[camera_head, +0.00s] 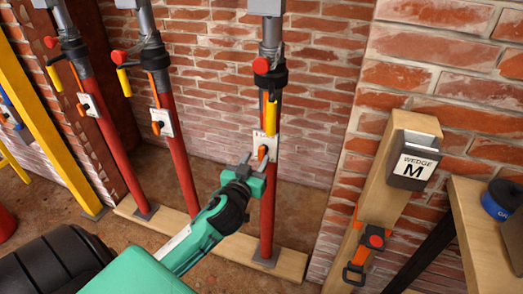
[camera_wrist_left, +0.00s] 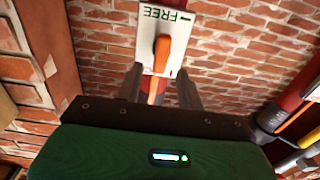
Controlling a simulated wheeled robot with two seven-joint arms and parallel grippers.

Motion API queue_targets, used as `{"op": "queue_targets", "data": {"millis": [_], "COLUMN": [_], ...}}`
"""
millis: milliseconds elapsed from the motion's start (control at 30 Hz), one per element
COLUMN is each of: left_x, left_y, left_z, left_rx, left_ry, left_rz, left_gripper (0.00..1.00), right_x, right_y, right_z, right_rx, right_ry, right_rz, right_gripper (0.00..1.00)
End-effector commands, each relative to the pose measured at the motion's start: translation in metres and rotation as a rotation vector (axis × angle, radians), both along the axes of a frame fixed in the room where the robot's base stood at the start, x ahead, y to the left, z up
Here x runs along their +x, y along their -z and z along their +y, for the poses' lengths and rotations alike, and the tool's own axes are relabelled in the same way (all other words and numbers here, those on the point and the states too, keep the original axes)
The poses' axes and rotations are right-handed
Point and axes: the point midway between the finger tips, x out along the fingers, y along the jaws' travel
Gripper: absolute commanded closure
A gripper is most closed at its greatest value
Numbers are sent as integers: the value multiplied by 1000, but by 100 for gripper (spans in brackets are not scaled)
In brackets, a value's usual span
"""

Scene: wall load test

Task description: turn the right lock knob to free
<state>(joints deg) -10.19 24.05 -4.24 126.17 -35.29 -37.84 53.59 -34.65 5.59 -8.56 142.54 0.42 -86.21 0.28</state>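The right prop is a red post (camera_head: 268,205) with a white plate (camera_head: 270,141) carrying an orange lock knob (camera_head: 262,153). In the left wrist view the knob (camera_wrist_left: 161,52) sits on the plate (camera_wrist_left: 183,42), with the word FREE and a dark mark at one end and a small red mark near the other. My left gripper (camera_head: 252,162) is just in front of the knob. Its fingers (camera_wrist_left: 160,80) are apart, with the knob's orange tail showing between them; I cannot tell whether they touch it. My right gripper is not in view.
Two similar red props (camera_head: 178,165) (camera_head: 112,150) stand to the left, on a wooden sill (camera_head: 172,226). A brick wall (camera_head: 322,75) is behind. At right are a wooden post with a grey WEDGE M holder (camera_head: 414,160) and a wooden shelf (camera_head: 470,222) with a blue roll (camera_head: 503,200).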

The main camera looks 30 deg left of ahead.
Motion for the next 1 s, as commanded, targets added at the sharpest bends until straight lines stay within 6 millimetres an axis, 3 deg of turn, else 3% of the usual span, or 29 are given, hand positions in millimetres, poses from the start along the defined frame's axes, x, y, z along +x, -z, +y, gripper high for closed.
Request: {"op": "queue_targets", "data": {"millis": [300, 767, 933, 1000], "left_x": [40, 49, 48, 49], "left_y": [0, 0, 0, 0], "left_z": [9, 11, 11, 11], "left_rx": [0, -1, -1, -1], "left_ry": [1, 1, 1, 1], "left_rz": [0, 1, 1, 1], "left_gripper": [62, 62, 95, 100], "right_x": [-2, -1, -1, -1], "right_y": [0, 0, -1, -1], "right_z": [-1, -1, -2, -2], "right_rx": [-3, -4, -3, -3], "right_ry": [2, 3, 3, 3], "right_rz": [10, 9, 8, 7], "right_gripper": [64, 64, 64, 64]}}
